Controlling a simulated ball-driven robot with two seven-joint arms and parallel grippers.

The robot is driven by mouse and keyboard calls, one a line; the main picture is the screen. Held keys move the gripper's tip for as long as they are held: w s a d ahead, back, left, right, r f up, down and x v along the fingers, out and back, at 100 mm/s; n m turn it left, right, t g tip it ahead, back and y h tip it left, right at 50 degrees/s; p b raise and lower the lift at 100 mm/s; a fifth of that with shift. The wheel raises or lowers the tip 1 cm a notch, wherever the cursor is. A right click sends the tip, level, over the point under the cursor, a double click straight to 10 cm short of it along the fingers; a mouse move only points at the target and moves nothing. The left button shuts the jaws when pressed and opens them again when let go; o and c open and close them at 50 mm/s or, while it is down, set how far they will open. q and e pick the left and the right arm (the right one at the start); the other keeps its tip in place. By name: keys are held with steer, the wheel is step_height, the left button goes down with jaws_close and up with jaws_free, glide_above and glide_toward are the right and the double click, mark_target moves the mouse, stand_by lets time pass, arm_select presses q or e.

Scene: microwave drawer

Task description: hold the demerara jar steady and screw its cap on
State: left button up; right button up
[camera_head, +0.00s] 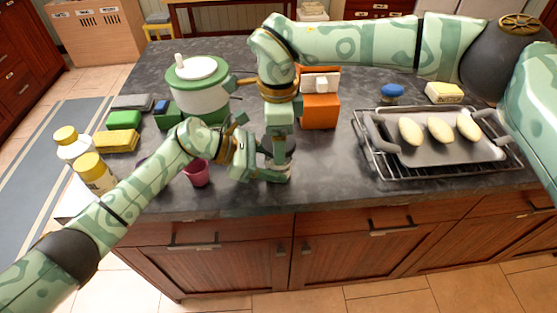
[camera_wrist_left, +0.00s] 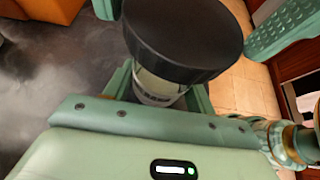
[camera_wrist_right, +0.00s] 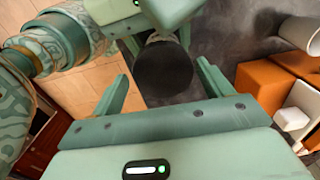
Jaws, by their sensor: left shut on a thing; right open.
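The demerara jar (camera_wrist_left: 152,90) stands between the fingers of my left gripper (camera_wrist_left: 160,92), which is shut on its clear body. A wide black cap (camera_wrist_left: 185,38) sits on top of the jar. Whether it is screwed down I cannot tell. In the right wrist view the cap (camera_wrist_right: 165,70) shows from above. My right gripper (camera_wrist_right: 163,85) is open, with one finger on each side of the cap and a gap between. In the head view my left gripper (camera_head: 268,168) and the right arm largely hide the jar.
A lidded pot (camera_head: 198,85) and an orange box (camera_head: 320,112) are behind. A baking tray (camera_head: 455,152) with pale loaves sits on a rack at right. Yellow-capped bottles (camera_head: 95,174) stand at left. The counter between grippers and rack is clear.

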steer(key=n, duration=0.4)
steer(key=shift+n, duration=0.4)
steer(key=n, duration=0.4)
steer(key=shift+n, duration=0.3)
steer(key=n, duration=0.4)
steer(key=shift+n, duration=0.3)
steer(key=n, duration=0.4)
steer(key=shift+n, duration=0.4)
steer(key=c, duration=1)
steer(key=shift+o, duration=0.2)
steer(key=m, duration=0.4)
steer(key=shift+m, duration=0.3)
steer(key=m, duration=0.4)
steer(key=shift+m, duration=0.3)
steer(key=m, duration=0.4)
steer(key=shift+m, duration=0.3)
steer(key=m, duration=0.4)
steer(key=shift+m, duration=0.4)
steer(key=o, duration=1)
steer(key=shift+c, duration=0.2)
